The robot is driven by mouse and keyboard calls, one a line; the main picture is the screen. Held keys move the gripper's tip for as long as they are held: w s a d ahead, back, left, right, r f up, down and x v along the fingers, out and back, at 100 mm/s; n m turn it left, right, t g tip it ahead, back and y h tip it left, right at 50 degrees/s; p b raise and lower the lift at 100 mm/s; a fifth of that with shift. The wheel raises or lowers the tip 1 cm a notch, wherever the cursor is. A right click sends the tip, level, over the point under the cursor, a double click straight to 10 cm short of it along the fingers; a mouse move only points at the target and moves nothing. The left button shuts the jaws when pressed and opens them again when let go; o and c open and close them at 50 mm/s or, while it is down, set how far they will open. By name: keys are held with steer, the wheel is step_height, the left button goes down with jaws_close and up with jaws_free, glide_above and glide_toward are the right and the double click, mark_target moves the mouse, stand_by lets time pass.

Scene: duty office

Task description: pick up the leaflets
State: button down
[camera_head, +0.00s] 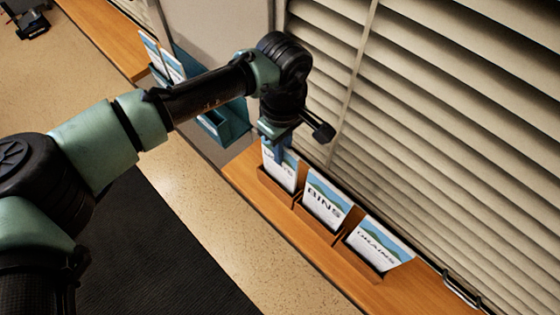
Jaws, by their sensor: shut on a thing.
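Three sets of upright leaflets stand in wooden holders on a wooden ledge. The left leaflets (286,177) are partly hidden by my gripper, so their title is not fully readable. The middle leaflets (325,203) read "BINS". The right leaflets (380,243) appear to read "DRAINS". My gripper (279,152) points down at the top of the left leaflets and is shut on them. Their lower part is still in or just above the left holder (276,189); I cannot tell which.
Slatted blinds (440,110) rise close behind the ledge (300,238). A teal rack (232,122) with more leaflets (172,66) stands left of my gripper, partly behind my arm. A dark mat (150,255) lies on the speckled floor. A metal handle (461,291) is at the lower right.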

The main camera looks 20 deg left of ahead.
steer(key=shift+r, duration=0.1)
step_height(320, 180, up, 10)
steer(key=b, duration=0.3)
steer(key=shift+b, duration=0.3)
